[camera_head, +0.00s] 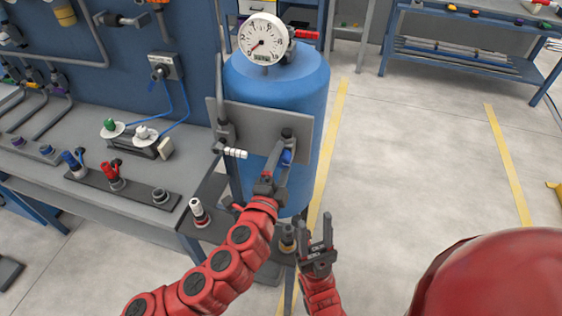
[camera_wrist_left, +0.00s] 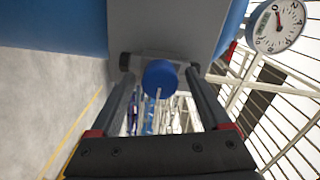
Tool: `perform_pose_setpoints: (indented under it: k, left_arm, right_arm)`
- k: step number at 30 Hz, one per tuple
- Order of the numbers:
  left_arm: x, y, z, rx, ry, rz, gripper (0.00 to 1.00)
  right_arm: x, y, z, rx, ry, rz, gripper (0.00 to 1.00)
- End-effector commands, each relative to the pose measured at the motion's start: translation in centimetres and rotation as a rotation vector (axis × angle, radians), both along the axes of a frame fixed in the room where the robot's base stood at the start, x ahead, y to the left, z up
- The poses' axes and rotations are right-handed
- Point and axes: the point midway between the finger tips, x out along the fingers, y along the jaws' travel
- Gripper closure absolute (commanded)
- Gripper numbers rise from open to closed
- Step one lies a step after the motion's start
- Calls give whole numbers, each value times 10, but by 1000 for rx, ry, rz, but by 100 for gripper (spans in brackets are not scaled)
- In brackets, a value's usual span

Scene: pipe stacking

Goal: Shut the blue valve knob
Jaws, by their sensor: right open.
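The blue valve knob (camera_head: 287,157) is at the right end of the grey plate on the front of the blue tank. In the left wrist view, the round blue knob (camera_wrist_left: 161,78) is near the middle, with a pale line on its face. My left gripper (camera_head: 279,159) is at the knob; in its wrist view its two fingers (camera_wrist_left: 160,72) are apart, one on each side of the knob. Gaps show between knob and fingers. My right gripper (camera_head: 316,232) is open and empty, lower down in front of the tank.
A gauge (camera_head: 264,40) tops the blue tank (camera_head: 303,85). A white handle (camera_head: 235,153) is on the left part of the grey plate (camera_head: 262,124). A workbench (camera_head: 60,135) with several valves stands left. The floor right of the tank is mostly clear.

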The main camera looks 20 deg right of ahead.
Motion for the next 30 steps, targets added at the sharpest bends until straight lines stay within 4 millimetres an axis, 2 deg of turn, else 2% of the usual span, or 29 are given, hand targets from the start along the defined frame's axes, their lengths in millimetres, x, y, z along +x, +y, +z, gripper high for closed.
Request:
perform_pose_setpoints:
  k: [7, 11, 19, 21, 30]
  left_arm:
    - [-1, 1, 0, -1, 1, 1, 19]
    - [-8, 7, -1, 1, 1, 2, 19]
    - [-50, 36, 0, -1, 4, 4, 19]
    - [-59, 40, 6, -2, 11, 0, 19]
    - [-101, 69, 4, 1, 11, 2, 19]
  right_arm:
    - [0, 0, 0, 0, 0, 0, 54]
    - [0, 0, -1, 0, 0, 0, 54]
    - [0, 0, 2, 0, 0, 0, 54]
    - [0, 0, 22, 0, 0, 0, 54]
    - [0, 0, 62, 0, 0, 0, 54]
